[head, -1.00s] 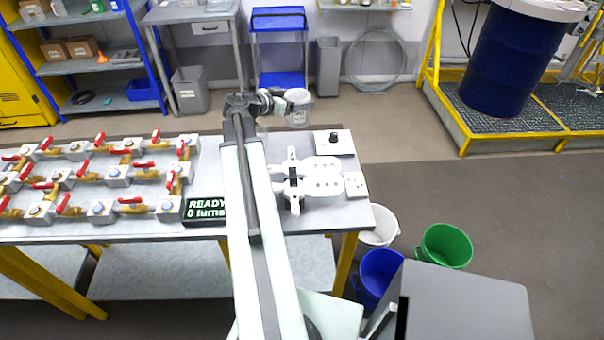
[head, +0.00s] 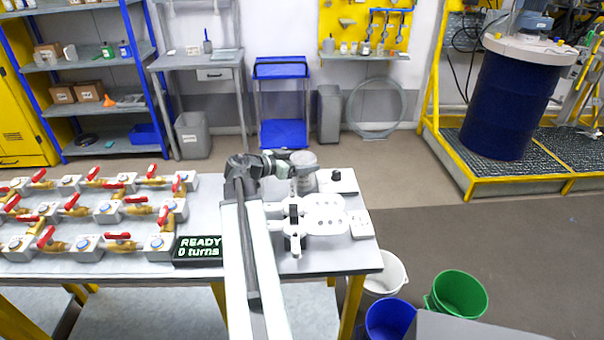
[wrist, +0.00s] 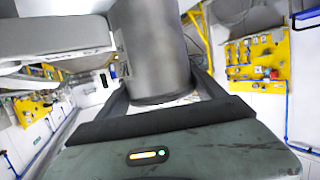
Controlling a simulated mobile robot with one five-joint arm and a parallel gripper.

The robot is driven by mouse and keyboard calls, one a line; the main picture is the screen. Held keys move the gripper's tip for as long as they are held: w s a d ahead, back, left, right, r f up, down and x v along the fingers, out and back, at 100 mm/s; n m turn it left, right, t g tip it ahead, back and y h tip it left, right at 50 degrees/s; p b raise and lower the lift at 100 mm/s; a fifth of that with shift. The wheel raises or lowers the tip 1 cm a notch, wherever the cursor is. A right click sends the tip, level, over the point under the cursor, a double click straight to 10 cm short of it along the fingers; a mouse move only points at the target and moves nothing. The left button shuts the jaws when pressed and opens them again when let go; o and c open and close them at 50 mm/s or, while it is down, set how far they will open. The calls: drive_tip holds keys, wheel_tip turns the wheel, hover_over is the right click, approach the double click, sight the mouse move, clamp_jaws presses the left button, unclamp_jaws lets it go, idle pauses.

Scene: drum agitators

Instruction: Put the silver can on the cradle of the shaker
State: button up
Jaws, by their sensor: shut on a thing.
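My gripper (head: 284,165) is shut on the silver can (head: 304,174) at the back of the bench, left of a small box with a black knob. The can looks upright. In the wrist view the silver can (wrist: 152,50) stands large and grey between the fingers. The shaker (head: 322,214), with its white plates and cradle, sits on the bench just in front of the can. I cannot tell from the head view whether the can touches anything below it.
A display reading "READY 0 turns" (head: 199,249) and several red-handled valves (head: 120,212) stand left of my arm. A knob box (head: 338,181) is close right of the can. White, green (head: 458,293) and blue buckets stand on the floor at right.

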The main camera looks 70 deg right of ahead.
wheel_tip(320, 180, down, 2)
drive_tip(key=shift+f+b, duration=0.1)
drive_tip(key=shift+b, duration=0.4)
drive_tip(key=shift+r, duration=0.2)
drive_tip(key=shift+f, duration=0.15)
drive_tip(key=o, duration=2.1)
drive_tip(key=shift+c, duration=0.2)
drive_tip(key=shift+r+p, duration=0.25)
drive_tip(key=shift+p, duration=0.1)
drive_tip(key=p+v, duration=0.3)
drive_tip(key=v, duration=0.9)
